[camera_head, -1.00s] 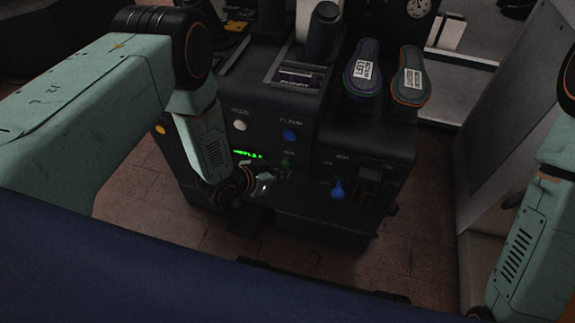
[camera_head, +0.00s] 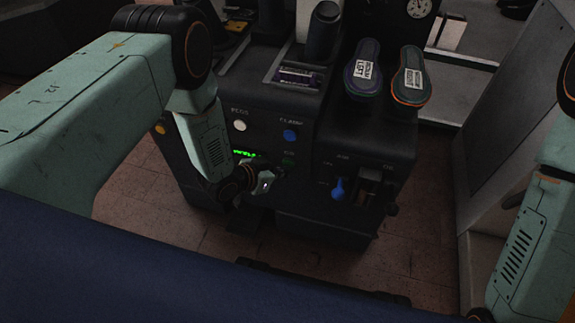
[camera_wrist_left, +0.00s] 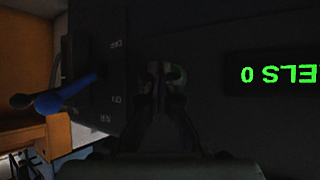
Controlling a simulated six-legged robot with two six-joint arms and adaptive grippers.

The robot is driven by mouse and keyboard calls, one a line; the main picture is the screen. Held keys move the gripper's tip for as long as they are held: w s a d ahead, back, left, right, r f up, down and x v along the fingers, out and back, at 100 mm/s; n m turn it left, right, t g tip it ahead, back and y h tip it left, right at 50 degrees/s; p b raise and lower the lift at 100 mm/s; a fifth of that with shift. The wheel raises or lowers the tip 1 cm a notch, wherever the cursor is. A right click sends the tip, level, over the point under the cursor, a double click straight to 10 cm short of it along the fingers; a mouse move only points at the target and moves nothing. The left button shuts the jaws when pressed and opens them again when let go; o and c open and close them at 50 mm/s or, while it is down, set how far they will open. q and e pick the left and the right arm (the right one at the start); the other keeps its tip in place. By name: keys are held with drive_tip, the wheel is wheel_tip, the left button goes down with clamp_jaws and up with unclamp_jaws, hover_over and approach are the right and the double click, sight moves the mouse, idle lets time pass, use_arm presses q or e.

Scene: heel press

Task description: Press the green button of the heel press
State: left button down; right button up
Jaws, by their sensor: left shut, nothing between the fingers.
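The heel press (camera_head: 262,97) is a dark machine with a sloping control panel. Its green button (camera_head: 289,160) shows dimly at the lower right of the panel, under a small label and below a blue button. My left gripper (camera_head: 279,172) is shut and empty, with its tips close by the green button. In the left wrist view the fingertips (camera_wrist_left: 166,72) lie over a dim green patch, the green button (camera_wrist_left: 177,73), partly hidden by them. I cannot tell whether they touch it. My right gripper is out of view.
A white button (camera_head: 240,126), a blue button (camera_head: 290,136) and a green-lit display (camera_head: 245,154) sit around it. A blue lever (camera_head: 338,188) stands out at the right.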

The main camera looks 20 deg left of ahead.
use_arm(q)
drive_tip(key=shift+w, duration=0.3)
idle(0.4)
drive_tip(key=shift+s+r, duration=0.1)
drive_tip(key=shift+s, duration=0.05)
drive_tip(key=shift+s+p, duration=0.45)
drive_tip(key=shift+s, duration=0.35)
drive_tip(key=s+p, duration=0.2)
drive_tip(key=s, duration=0.3)
drive_tip(key=shift+a, duration=0.1)
idle(0.6)
